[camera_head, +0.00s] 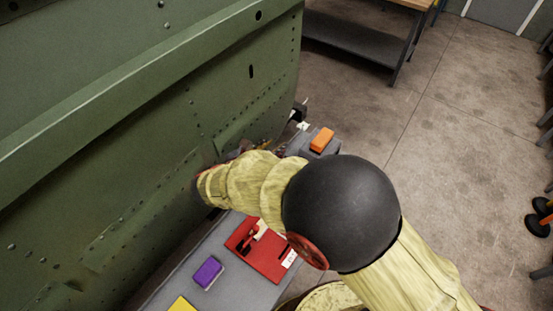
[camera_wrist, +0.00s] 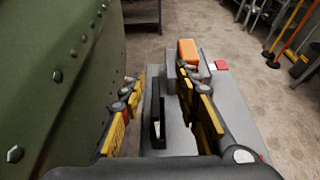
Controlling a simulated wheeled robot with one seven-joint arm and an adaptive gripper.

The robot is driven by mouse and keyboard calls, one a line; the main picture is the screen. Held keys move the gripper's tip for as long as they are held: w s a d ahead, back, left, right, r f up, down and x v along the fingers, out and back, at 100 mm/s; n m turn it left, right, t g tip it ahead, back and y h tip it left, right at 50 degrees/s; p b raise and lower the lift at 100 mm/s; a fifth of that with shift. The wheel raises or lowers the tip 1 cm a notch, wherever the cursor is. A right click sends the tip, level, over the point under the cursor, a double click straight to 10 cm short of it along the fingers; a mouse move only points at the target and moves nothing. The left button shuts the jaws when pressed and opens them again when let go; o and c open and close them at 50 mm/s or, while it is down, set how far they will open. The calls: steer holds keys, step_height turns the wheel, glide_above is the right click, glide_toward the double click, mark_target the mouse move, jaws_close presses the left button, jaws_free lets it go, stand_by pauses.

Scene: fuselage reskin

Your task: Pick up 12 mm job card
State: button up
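I cannot pick out the 12 mm job card for certain in either view. In the wrist view my gripper (camera_wrist: 161,80) is open, with one yellow-and-black finger on each side. Between the fingers, over the grey bench top, shows a narrow upright dark piece (camera_wrist: 155,112) with a pale inner face. I cannot tell whether it is the card or a holder. Neither finger is clearly touching it. In the head view my arm's yellow sleeve and black joint cover most of the gripper and the bench near it.
The green riveted fuselage panel (camera_head: 130,130) stands close on the left. The grey bench (camera_head: 235,247) carries an orange block (camera_head: 321,139), a red tray (camera_head: 262,262), a purple block (camera_head: 207,273) and a yellow block (camera_head: 181,305). The floor at right is mostly open.

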steer(key=f+b, duration=0.1)
steer(key=f, duration=0.1)
steer(key=f+b, duration=0.2)
steer(key=w+f+b, duration=0.1)
steer(key=f+b, duration=0.1)
steer(key=shift+d, duration=0.1)
steer(key=shift+a+b+x, duration=0.25)
steer(key=shift+b+x, duration=0.7)
steer(key=shift+x, duration=3)
steer(key=shift+f, duration=0.15)
steer(key=shift+c, duration=0.8)
jaws_close()
